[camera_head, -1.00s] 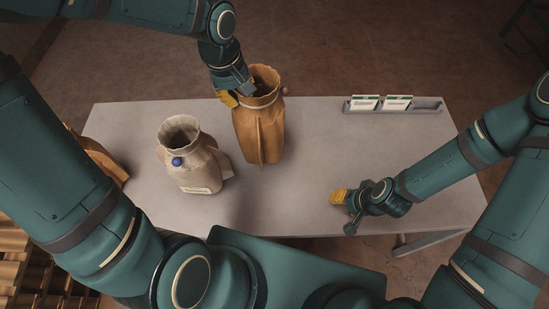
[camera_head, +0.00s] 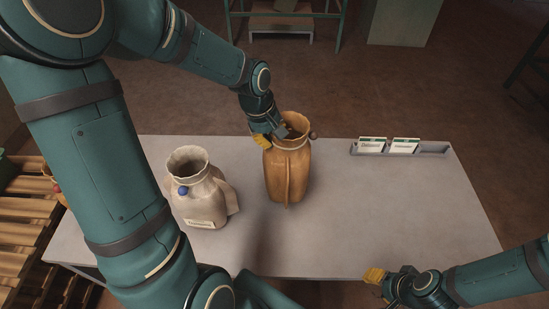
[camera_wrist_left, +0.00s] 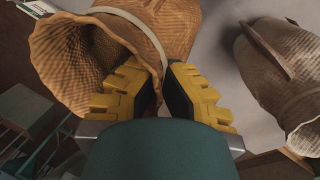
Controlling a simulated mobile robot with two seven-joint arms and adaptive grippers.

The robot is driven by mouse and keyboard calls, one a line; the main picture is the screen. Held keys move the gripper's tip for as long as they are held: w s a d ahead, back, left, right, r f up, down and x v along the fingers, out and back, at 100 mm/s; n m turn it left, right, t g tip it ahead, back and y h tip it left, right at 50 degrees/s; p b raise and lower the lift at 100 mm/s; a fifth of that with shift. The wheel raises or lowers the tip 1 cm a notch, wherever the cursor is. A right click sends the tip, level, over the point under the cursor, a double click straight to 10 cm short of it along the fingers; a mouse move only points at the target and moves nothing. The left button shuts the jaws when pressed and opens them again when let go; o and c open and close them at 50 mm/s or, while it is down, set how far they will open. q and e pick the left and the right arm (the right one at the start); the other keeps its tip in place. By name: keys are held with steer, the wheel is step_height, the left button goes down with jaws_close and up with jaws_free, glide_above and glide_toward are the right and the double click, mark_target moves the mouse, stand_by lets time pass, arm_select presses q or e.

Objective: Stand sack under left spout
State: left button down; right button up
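A brown woven sack (camera_head: 287,178) with an open mouth and a pale neck band is upright above the grey table (camera_head: 400,215); I cannot tell whether its base touches the top. My left gripper (camera_head: 268,135) is at its mouth, shut on the rim. In the left wrist view the yellow fingers (camera_wrist_left: 161,95) sit either side of the brown sack's rim (camera_wrist_left: 95,65). A pale sack (camera_head: 203,200) with a blue knob and label stands to the left, apart; it also shows in the left wrist view (camera_wrist_left: 280,75). My right gripper (camera_head: 376,276) is near the front right edge, fingers unclear. No spout shows.
A grey tray (camera_head: 433,149) with two white-and-green cards lies at the table's back right. The table's middle right is clear. Wooden slats (camera_head: 25,230) and part of another brown item are at the far left. A green cabinet (camera_head: 405,22) stands behind on the floor.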

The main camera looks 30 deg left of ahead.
mark_target(272, 150)
arm_select(q)
steer(key=shift+s+a+b+x, duration=0.1)
steer(key=shift+s+b+x, duration=0.05)
steer(key=shift+x, duration=0.55)
steer(key=shift+s+a+b+x, duration=0.1)
steer(key=shift+x, duration=0.65)
steer(key=shift+s+a+b+x, duration=0.1)
steer(key=shift+s+b+x, duration=0.05)
steer(key=shift+x, duration=0.55)
steer(key=shift+d+f, duration=0.1)
steer(key=shift+f, duration=0.1)
steer(key=c, duration=1.1)
jaws_free()
steer(key=shift+c, duration=0.2)
